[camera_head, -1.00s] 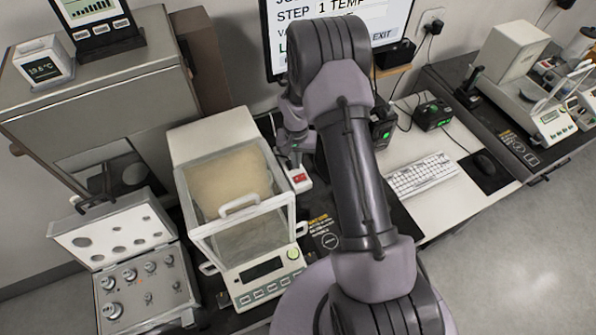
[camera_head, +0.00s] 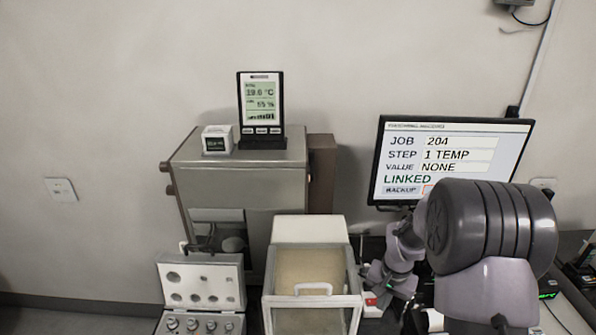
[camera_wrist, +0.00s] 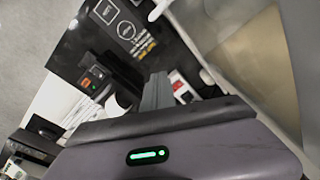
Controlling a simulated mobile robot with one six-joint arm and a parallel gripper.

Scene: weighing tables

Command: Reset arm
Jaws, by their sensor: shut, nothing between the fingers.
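My arm stands at the lower right of the head view, in front of the monitor (camera_head: 380,150). My gripper is at the far end of it, beside the balance; its fingers are hard to make out there. In the wrist view my gripper (camera_wrist: 157,92) has its fingers together with nothing between them. They point down over the dark tabletop, close to a small white box with a red switch (camera_wrist: 181,88). That box also shows in the head view (camera_head: 371,304), right of the balance.
The glass-doored balance (camera_head: 312,289) stands at the bottom middle. Left of it is an open weight case (camera_head: 202,266). A grey cabinet (camera_head: 240,180) behind carries a weather display (camera_head: 261,105) and a small white cube (camera_head: 217,139). The monitor reads 1 TEMP, value NONE, LINKED.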

